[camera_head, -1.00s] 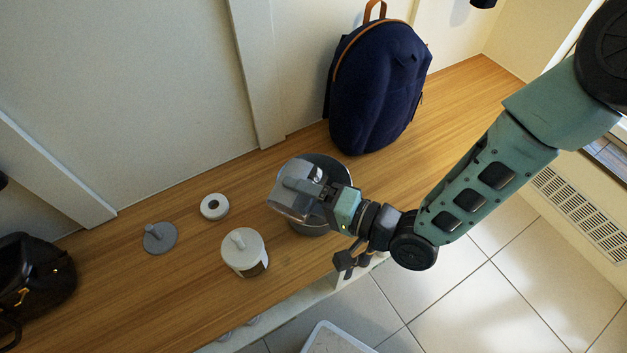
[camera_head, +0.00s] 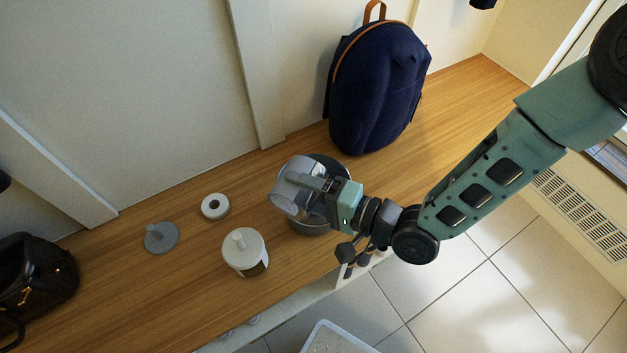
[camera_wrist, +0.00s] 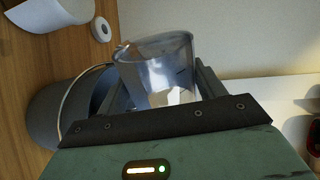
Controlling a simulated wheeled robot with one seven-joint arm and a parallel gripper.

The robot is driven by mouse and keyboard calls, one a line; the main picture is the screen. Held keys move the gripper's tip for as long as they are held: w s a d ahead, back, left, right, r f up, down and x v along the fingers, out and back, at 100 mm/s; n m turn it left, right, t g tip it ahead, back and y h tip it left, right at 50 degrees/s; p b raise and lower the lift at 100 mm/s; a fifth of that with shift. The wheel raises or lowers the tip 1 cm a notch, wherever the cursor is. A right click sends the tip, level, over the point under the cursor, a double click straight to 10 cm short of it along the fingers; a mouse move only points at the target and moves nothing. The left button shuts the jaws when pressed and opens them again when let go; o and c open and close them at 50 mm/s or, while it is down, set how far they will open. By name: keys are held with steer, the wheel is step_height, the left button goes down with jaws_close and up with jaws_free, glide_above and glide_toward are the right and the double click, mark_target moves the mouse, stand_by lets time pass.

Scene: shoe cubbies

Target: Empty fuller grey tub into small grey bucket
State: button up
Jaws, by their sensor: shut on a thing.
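My gripper (camera_head: 312,184) is shut on a small grey tub (camera_head: 284,200), held tilted above the small grey bucket (camera_head: 306,229). In the wrist view the tub (camera_wrist: 155,72) sits between the fingers, looks shiny and partly see-through, and has a pale patch low on it. I cannot tell how much is inside. The bucket stands on the wooden bench under my gripper, its mouth partly hidden by the tub and gripper. It also shows in the wrist view (camera_wrist: 48,115), beside and below the tub; its inside is mostly hidden.
A navy backpack (camera_head: 375,90) leans on the wall behind the bucket. A black bag (camera_head: 35,275) is at the far left. Bench right of the backpack is clear.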

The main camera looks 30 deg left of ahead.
steer(key=shift+w+f+m, duration=0.35)
steer(key=shift+m, duration=0.45)
stand_by(0.4)
